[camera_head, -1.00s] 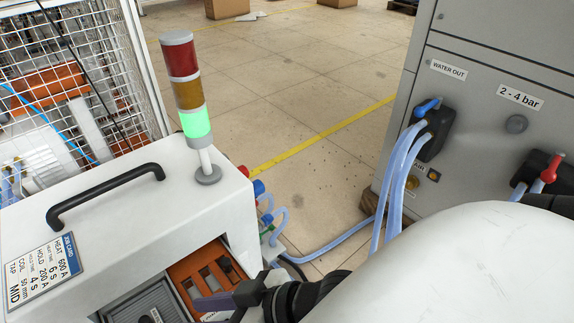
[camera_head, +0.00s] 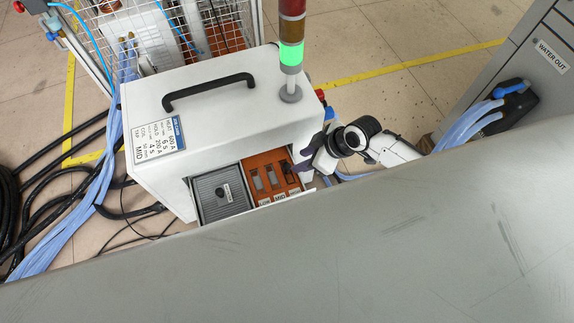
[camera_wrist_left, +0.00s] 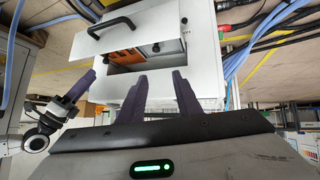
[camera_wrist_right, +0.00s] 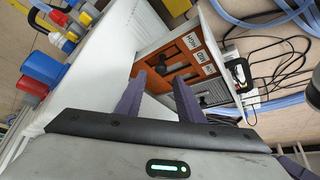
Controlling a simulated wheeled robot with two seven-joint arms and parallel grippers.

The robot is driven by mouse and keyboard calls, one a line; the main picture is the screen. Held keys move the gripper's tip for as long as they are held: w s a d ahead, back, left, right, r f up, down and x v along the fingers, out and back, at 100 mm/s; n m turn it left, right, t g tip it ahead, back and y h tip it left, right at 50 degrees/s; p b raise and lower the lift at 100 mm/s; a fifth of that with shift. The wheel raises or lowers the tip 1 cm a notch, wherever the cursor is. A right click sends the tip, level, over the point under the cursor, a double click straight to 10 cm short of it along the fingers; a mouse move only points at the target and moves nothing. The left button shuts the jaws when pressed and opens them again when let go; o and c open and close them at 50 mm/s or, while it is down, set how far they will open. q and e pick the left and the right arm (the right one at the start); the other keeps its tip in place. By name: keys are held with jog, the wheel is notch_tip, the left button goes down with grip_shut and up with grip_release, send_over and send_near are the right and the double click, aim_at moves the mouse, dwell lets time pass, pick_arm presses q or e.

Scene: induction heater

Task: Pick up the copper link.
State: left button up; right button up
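The orange tap panel (camera_head: 264,178) is set in the front of the white heater box, with upright slots above LOW, MID and HIGH labels. A small dark piece (camera_head: 289,172) sits at its right-hand slot, by HIGH, and also shows in the right wrist view (camera_wrist_right: 161,66). It may be the copper link's handle; I see no bare copper clearly. My right gripper (camera_head: 306,158) is at the panel's right edge. In the right wrist view its purple fingers (camera_wrist_right: 158,88) stand apart with nothing between them, before the panel. My left gripper (camera_wrist_left: 160,82) is open and empty, facing the box from farther back.
The white heater box (camera_head: 215,120) has a black handle (camera_head: 208,91) and a signal tower (camera_head: 291,50) lit green. A grey cabinet (camera_head: 545,60) with hoses stands at the right. Blue hoses (camera_head: 110,150) and black cables lie at the left. A grey surface fills the foreground.

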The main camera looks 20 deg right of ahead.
aim_at(291, 175)
jog(key=b+x, duration=0.1)
jog(key=x, duration=0.3)
jog(key=shift+f, duration=0.1)
jog(key=b+x, duration=0.2)
jog(key=x, duration=0.1)
jog(key=shift+f, duration=0.4)
jog(key=shift+w+a+f+b, duration=0.15)
jog(key=shift+a+f+b, duration=0.1)
jog(key=shift+f+b, duration=0.15)
pick_arm(q)
jog(key=shift+w+d+f, duration=0.2)
jog(key=shift+d+f, duration=0.15)
jog(key=shift+f, duration=0.2)
jog(key=shift+w+d+f, duration=0.2)
jog(key=shift+d+f, duration=0.1)
jog(key=shift+f, duration=0.2)
pick_arm(e)
jog(key=shift+r, duration=0.1)
grip_shut()
